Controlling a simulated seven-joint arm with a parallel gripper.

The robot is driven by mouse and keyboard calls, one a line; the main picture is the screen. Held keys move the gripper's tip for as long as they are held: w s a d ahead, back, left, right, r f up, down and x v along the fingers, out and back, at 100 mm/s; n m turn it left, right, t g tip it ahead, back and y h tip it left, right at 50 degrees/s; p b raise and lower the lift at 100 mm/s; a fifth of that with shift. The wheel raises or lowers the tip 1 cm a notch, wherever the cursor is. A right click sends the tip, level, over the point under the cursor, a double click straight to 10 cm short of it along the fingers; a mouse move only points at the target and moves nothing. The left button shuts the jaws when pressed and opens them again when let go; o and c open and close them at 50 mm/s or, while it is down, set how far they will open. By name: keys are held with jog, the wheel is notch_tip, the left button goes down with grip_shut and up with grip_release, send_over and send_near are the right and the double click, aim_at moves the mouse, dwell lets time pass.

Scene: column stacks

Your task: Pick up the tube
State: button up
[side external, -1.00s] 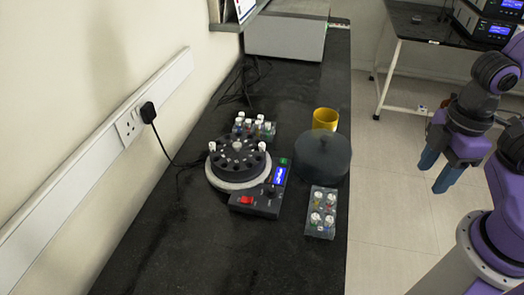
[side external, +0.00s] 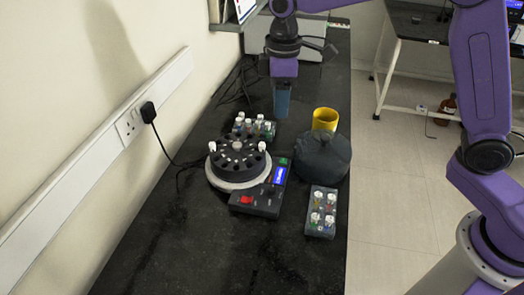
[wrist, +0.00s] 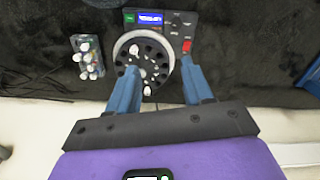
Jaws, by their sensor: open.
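Two white-capped tubes stand on opposite sides of the dark round rotor (side external: 237,160) of the benchtop machine: a left tube (side external: 212,147) and a right tube (side external: 262,146). A small pale knob is at its centre. More capped tubes stand in a back rack (side external: 254,129) and a front rack (side external: 321,212). Which tube is meant cannot be told. My gripper (side external: 282,114) points down above the bench near the back rack. In the wrist view my gripper (wrist: 159,68) is open, its blue fingers apart on either side of the rotor (wrist: 155,62), with nothing between them.
A dark round lid (side external: 321,158) and a yellow cup (side external: 326,118) stand right of the machine. Its control panel (side external: 262,195) has a lit display and a red switch. The wall is at the left. The bench front is clear.

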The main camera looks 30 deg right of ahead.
jog(key=w+f, duration=0.2)
jog(key=w, duration=0.6)
send_over(262, 144)
notch_tip(262, 144, down, 12)
jog(key=shift+s+a+r, duration=0.1)
jog(key=shift+r, duration=0.05)
jog(key=shift+f, duration=2.65)
grip_shut()
